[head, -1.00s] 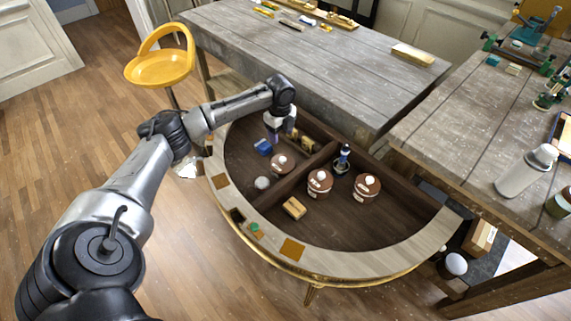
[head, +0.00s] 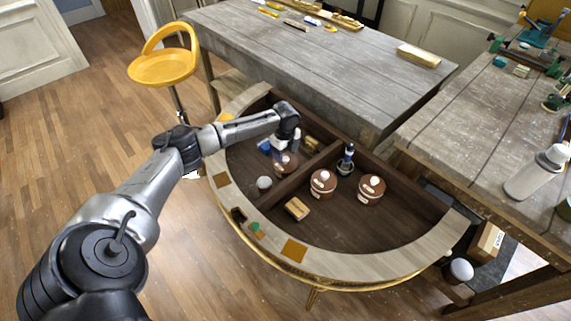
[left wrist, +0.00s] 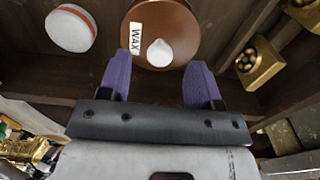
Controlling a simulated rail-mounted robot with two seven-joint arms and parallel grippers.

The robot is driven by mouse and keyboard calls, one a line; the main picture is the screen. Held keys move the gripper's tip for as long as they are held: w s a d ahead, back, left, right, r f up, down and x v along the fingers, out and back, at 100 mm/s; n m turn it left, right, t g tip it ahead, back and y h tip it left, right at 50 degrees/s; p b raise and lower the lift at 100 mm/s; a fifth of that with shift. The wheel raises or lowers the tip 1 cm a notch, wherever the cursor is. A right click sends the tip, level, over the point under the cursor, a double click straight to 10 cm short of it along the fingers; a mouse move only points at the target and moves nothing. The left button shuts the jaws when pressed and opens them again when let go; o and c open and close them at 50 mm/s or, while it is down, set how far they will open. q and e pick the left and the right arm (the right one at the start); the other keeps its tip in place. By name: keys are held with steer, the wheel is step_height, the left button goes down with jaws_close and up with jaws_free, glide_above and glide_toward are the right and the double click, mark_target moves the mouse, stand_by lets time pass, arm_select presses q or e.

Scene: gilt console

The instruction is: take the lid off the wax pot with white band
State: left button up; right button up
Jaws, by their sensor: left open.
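A round brown pot lid with a white knob and a WAX label (left wrist: 163,32) lies just beyond my fingertips in the left wrist view. In the head view this pot (head: 288,168) is partly hidden under my left gripper (head: 280,154). My left gripper, also in the left wrist view (left wrist: 158,72), is open, its purple fingers apart with nothing between them. Two more brown pots with white knobs stand to the right, a middle pot (head: 323,183) and a right pot (head: 371,189). I cannot make out clearly which pot has the white band. My right gripper is out of view.
The pots stand in a half-round console with dark dividers (head: 290,187). A small whitish tin (head: 264,183), a wooden block (head: 297,208) and a dark blue-topped item (head: 346,158) are nearby. A grey table (head: 310,60) borders the back. The console's front right floor is clear.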

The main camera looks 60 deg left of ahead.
mark_target(286, 158)
arm_select(q)
step_height(286, 158, down, 3)
steer(key=shift+d+f+b, duration=0.1)
steer(key=shift+f+b, duration=0.1)
steer(key=shift+b, duration=0.15)
steer(key=shift+c, duration=0.3)
steer(key=shift+r, duration=0.1)
steer(key=c, duration=0.9)
steer(key=shift+c, duration=0.2)
steer(key=shift+r, duration=0.1)
